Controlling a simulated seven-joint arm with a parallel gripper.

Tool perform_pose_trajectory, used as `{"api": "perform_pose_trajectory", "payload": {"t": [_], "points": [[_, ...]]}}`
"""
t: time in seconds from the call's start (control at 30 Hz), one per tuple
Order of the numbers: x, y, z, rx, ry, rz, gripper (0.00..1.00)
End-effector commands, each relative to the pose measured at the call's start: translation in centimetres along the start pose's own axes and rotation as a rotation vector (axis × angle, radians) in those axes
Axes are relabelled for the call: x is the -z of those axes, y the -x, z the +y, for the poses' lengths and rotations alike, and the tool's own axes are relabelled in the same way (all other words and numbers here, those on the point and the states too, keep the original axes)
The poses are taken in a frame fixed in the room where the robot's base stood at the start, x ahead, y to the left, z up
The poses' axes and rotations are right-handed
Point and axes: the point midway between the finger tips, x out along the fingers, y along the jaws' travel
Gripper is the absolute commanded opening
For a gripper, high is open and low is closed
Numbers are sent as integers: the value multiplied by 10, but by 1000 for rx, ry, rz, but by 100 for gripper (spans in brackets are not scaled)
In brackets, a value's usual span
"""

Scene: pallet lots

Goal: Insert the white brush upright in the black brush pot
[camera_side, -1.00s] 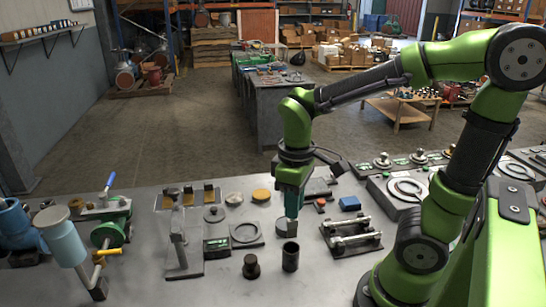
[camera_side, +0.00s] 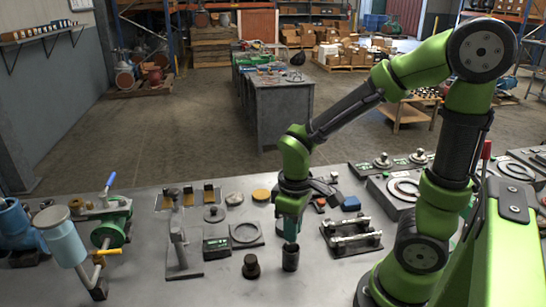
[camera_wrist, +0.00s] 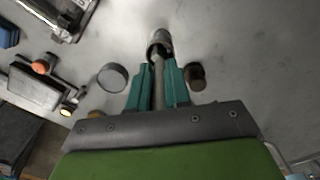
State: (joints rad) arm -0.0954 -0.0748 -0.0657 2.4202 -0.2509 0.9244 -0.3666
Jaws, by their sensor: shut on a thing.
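The black brush pot (camera_side: 290,260) stands upright on the grey table in the side view. It also shows at the top centre of the wrist view (camera_wrist: 160,38), looking greyer there. My gripper (camera_side: 291,236) points down directly above the pot. Its teal fingers (camera_wrist: 158,90) are shut on the white brush (camera_wrist: 158,72), seen as a pale shaft between them. The brush runs from the fingers to the pot's mouth, and its far end appears to be at or inside the opening. How deep it sits is hidden.
A short dark knobbed piece (camera_side: 251,267) stands close left of the pot. A rail fixture (camera_side: 352,237) lies to the right, and a flat plate with a ring (camera_side: 246,234) to the left. A grey disc (camera_wrist: 112,77) lies nearby. The table front is clear.

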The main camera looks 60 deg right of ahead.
Motion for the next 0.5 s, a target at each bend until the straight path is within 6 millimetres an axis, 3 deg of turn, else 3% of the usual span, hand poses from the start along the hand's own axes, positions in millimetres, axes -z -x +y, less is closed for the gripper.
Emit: {"api": "perform_pose_trajectory", "payload": {"t": [0.3, 0.33, 0.5], "points": [[0, -1, 0, 0, 0, 0, 0], [0, -1, 0, 0, 0, 0, 19], [0, -1, 0, 0, 0, 0, 45]]}}
